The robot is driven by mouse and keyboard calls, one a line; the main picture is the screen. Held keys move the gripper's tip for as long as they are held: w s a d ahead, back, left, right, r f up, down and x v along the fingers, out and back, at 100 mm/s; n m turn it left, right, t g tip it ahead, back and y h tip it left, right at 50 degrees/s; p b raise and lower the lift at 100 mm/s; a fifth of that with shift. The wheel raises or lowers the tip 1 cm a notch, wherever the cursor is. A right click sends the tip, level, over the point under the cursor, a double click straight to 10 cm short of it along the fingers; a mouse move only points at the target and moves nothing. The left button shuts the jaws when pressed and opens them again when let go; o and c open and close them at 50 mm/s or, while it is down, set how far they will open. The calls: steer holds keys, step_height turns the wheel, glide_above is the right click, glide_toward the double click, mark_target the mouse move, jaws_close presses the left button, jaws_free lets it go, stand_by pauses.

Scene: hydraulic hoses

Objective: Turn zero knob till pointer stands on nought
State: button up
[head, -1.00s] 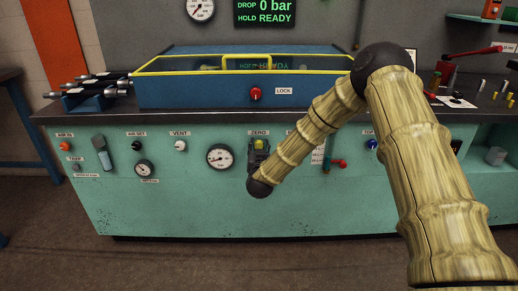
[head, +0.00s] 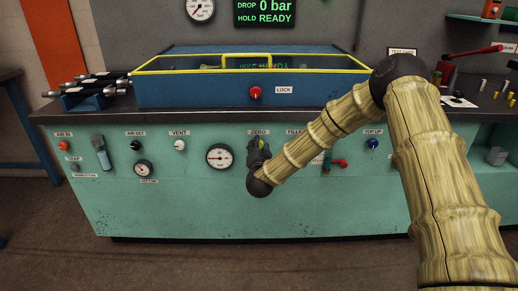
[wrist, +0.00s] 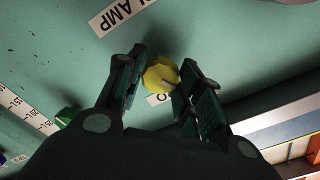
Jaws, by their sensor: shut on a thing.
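The yellow zero knob (head: 262,144) sits on the teal panel under the ZERO label (head: 258,132). In the wrist view the knob (wrist: 160,73) lies between my two dark fingers. My gripper (wrist: 161,78) is shut on the knob; in the head view my gripper (head: 257,152) largely hides it. The white round gauge (head: 220,157) is just left of the knob. Its needle looks roughly level, but its figures are too small for me to tell whether it stands on nought.
A vent knob (head: 180,146) and a small gauge (head: 143,168) are further left. A red-handled valve (head: 338,163) and a blue knob (head: 372,144) are to the right. The yellow-framed blue box (head: 200,90) with its red lock knob (head: 255,93) stands above on the bench.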

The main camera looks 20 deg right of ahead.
steer(key=shift+d, duration=0.1)
stand_by(0.3)
steer(key=o, duration=1)
steer(key=shift+o, duration=0.2)
steer(key=v, duration=1.2)
